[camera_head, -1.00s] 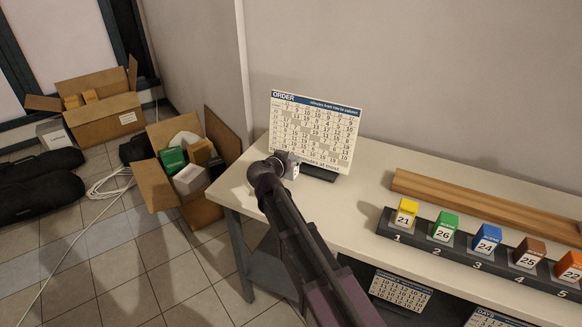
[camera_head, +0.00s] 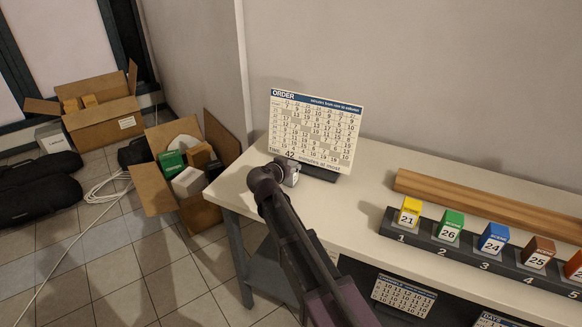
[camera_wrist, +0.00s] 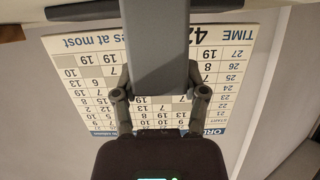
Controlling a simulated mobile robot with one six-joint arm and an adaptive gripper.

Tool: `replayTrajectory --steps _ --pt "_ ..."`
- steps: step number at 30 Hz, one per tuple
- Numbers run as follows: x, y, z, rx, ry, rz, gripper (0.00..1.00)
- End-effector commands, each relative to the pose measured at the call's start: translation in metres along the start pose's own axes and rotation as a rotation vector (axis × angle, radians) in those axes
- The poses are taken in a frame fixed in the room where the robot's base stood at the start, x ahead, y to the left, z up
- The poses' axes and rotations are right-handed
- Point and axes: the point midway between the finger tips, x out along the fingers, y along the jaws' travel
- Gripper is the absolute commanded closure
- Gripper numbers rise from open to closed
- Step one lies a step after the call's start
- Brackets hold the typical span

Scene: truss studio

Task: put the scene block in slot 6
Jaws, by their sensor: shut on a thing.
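My gripper (camera_head: 280,170) is shut on a grey block and holds it above the left end of the table, in front of the order board. In the wrist view a grey block (camera_wrist: 157,50) sits between the two fingers of my gripper (camera_wrist: 160,94). A dark numbered rack (camera_head: 417,245) holds a yellow block (camera_head: 410,211), a green block (camera_head: 451,225), a blue block (camera_head: 493,237), a brown block (camera_head: 539,252) and an orange block (camera_head: 575,266). Slot 6 is out of view.
The order board (camera_head: 315,130) stands close behind my gripper; it also fills the wrist view (camera_wrist: 85,90). A long wooden strip (camera_head: 480,207) lies behind the rack. The table (camera_head: 370,190) is bare between board and rack. Open boxes (camera_head: 155,190) stand on the floor at left.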

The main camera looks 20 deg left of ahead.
Motion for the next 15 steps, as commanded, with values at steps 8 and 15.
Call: replayTrajectory --steps 8,15 --pt "0.0011 0.0001 0.0025 0.000 0.000 0.000 0.09" --pt "0.0012 0.0003 0.0024 0.000 0.000 0.000 0.09"
